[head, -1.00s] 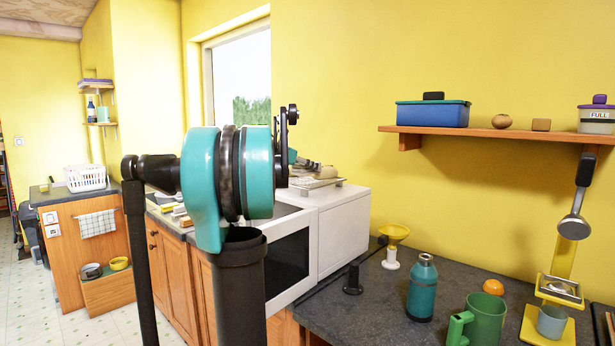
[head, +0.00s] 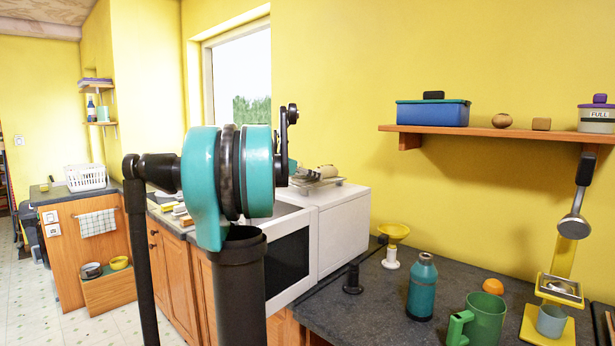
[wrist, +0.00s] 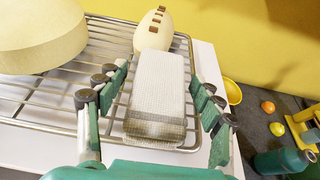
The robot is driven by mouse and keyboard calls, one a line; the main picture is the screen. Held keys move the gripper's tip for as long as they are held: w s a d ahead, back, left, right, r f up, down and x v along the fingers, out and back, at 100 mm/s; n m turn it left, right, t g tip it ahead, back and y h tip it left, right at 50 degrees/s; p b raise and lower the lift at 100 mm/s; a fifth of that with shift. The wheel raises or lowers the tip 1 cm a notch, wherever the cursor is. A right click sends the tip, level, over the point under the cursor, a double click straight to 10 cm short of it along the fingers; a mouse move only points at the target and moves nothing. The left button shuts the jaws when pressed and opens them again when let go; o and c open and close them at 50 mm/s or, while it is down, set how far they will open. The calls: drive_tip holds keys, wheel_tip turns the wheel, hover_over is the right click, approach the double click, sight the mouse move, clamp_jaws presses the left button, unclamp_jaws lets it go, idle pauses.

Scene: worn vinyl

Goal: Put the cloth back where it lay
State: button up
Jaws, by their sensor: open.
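A folded white cloth (wrist: 158,88) with a grey-olive band at its near end lies on a wire rack (wrist: 50,122). My gripper (wrist: 156,84) is open, with its green and black fingers on either side of the cloth in the wrist view. A gap shows between the cloth and the fingers on both sides, so they do not appear to grip it. In the head view my arm hides most of the gripper, and the rack (head: 318,184) shows on top of a white appliance (head: 345,222).
A cream object with brown marks (wrist: 153,30) stands just beyond the cloth. A large pale round thing (wrist: 38,35) sits on the rack at left. A teal bottle (head: 422,287), green mug (head: 486,316) and yellow funnel (head: 394,231) stand on the dark counter. A checked towel (head: 97,223) hangs far left.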

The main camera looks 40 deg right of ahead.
drive_tip(key=shift+r, duration=0.2)
drive_tip(key=w+v, duration=0.1)
drive_tip(key=v, duration=1.1)
drive_tip(key=shift+s, duration=0.45)
